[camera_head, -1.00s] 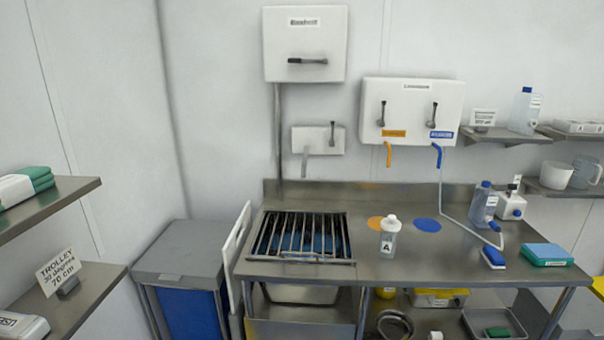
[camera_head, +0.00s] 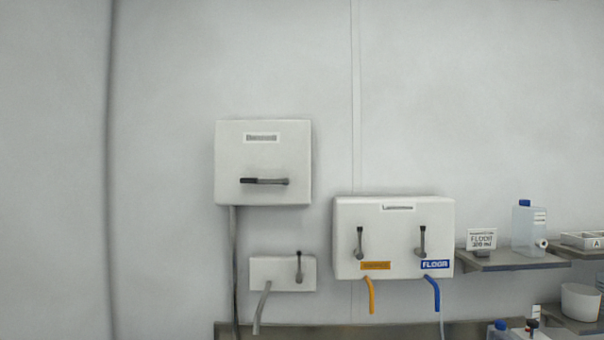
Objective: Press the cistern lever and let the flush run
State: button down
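The cistern (camera_head: 228,160) is a white box high on the wall with a small label on its front. Its lever (camera_head: 265,181) is a dark grey bar lying level across the lower front, with a darker grip at its left end. A grey pipe (camera_head: 234,270) runs down from the cistern's lower left. My gripper is not in view. The sluice below the pipe is out of the frame, so no water can be seen.
A small white tap box (camera_head: 270,273) with an upright lever hangs below the cistern. A wider white dispenser (camera_head: 345,240) with two levers, an orange spout (camera_head: 371,296) and a blue spout (camera_head: 433,294) is to its right. A shelf (camera_head: 515,262) holds a clear bottle (camera_head: 527,226). The wall around the cistern is clear.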

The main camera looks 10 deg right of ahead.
aim_at(285, 181)
jog(key=i+l+z, duration=0.2)
jog(key=i, duration=0.15)
jog(key=i+l+z, duration=0.2)
jog(key=i, duration=0.15)
jog(key=i+l+u, duration=0.55)
jog(key=l+u, duration=0.25)
